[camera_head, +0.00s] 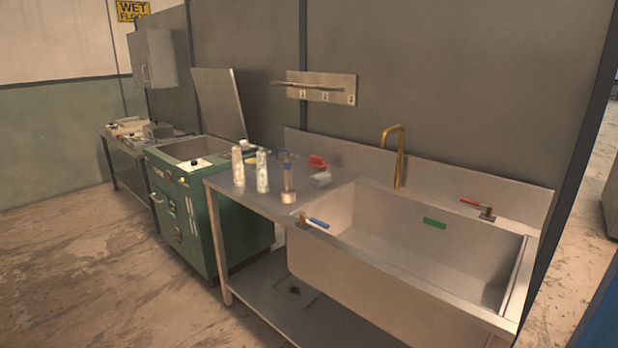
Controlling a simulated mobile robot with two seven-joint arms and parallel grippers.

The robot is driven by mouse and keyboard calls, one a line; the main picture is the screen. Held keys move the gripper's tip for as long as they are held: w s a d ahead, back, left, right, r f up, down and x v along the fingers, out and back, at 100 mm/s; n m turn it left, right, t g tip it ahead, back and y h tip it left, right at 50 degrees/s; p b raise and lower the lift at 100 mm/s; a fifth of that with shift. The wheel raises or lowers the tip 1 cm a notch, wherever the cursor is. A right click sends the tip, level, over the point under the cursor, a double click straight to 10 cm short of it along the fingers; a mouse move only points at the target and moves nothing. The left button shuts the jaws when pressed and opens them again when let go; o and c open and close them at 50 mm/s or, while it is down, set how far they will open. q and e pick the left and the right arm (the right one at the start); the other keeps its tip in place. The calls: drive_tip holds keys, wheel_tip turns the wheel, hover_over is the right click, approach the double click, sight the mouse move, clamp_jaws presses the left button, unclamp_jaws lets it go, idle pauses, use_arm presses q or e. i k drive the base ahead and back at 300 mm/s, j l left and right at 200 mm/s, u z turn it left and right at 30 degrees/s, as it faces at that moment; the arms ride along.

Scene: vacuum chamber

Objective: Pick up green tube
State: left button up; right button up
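I cannot make out a clear green tube. A small flat green strip (434,223) shows on the inner back wall of the sink (400,205); I cannot tell whether it is a label or an object. On the metal counter left of the basin stand two pale bottles, one (238,168) left of the other (262,173). A slim upright item with a blue band (288,172) stands to their right. Neither of my grippers is in view.
A red item (317,161) and a grey-white item (321,180) lie on the counter. A blue-handled tool (318,222) is at the basin's left rim. A brass tap (398,155) rises behind the basin. A green machine (195,215) stands left. The floor in front is clear.

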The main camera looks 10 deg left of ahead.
sight(261, 179)
drive_tip(key=i+j+z, duration=0.1)
drive_tip(key=j, duration=0.25)
drive_tip(key=i+j, duration=0.3)
drive_tip(key=i+j+z, duration=0.15)
drive_tip(key=j, duration=0.2)
drive_tip(key=i+j, duration=0.2)
drive_tip(key=j, duration=0.15)
drive_tip(key=i+j+z, duration=0.15)
drive_tip(key=j, duration=0.25)
drive_tip(key=i+j, duration=0.15)
drive_tip(key=j, duration=0.2)
drive_tip(key=i+j, duration=0.15)
drive_tip(key=j, duration=0.2)
drive_tip(key=i+j, duration=0.15)
drive_tip(key=j, duration=0.2)
drive_tip(key=i+j, duration=0.15)
drive_tip(key=j, duration=0.2)
drive_tip(key=i+j, duration=0.15)
drive_tip(key=j, duration=0.2)
drive_tip(key=i+j, duration=0.15)
drive_tip(key=j, duration=0.2)
drive_tip(key=i+j, duration=0.15)
drive_tip(key=j, duration=0.2)
